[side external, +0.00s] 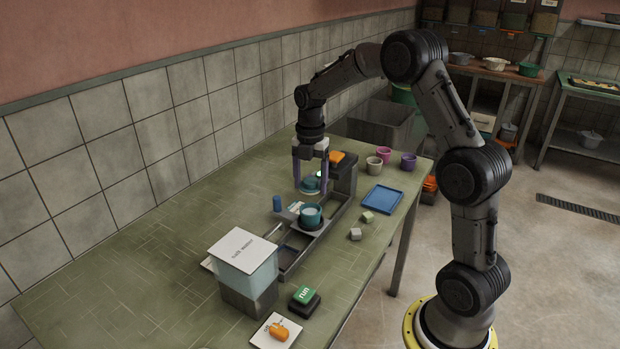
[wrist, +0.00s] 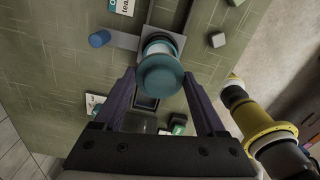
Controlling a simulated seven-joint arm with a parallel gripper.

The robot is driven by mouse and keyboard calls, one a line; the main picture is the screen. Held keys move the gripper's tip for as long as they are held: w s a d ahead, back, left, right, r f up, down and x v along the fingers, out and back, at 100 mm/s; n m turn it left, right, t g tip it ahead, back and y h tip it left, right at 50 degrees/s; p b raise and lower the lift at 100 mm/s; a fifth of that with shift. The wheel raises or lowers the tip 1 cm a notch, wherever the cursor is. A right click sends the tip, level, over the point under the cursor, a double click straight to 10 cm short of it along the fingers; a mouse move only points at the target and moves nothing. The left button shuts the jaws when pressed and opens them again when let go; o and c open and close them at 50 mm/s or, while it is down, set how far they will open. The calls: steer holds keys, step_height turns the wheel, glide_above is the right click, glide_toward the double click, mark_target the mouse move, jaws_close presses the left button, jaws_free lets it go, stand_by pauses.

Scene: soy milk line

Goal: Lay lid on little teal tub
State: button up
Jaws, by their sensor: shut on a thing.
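The little teal tub (side external: 311,217) stands upright on a dark round pad on the grey line; its open top faces up. In the wrist view the tub (wrist: 158,42) shows partly behind the lid. The teal lid (side external: 310,185) is a round piece with a knob-like top, held above the tub and apart from it. The lid (wrist: 160,76) hides part of the tub in the wrist view. My gripper (side external: 311,187) has its purple fingers shut on the lid, pointing down; both fingers also show in the wrist view (wrist: 160,82).
A blue cylinder (side external: 277,203) stands left of the tub. A labelled tank (side external: 248,278) and green button (side external: 304,294) are in front. A grey housing (side external: 345,178) with an orange top stands behind. A blue tray (side external: 382,199), cubes (side external: 355,234) and cups (side external: 374,165) lie right.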

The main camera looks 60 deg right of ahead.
steer(key=shift+f, duration=2.65)
steer(key=shift+f, duration=0.5)
steer(key=o, duration=1.3)
steer(key=shift+c, duration=0.2)
steer(key=shift+r, duration=3.5)
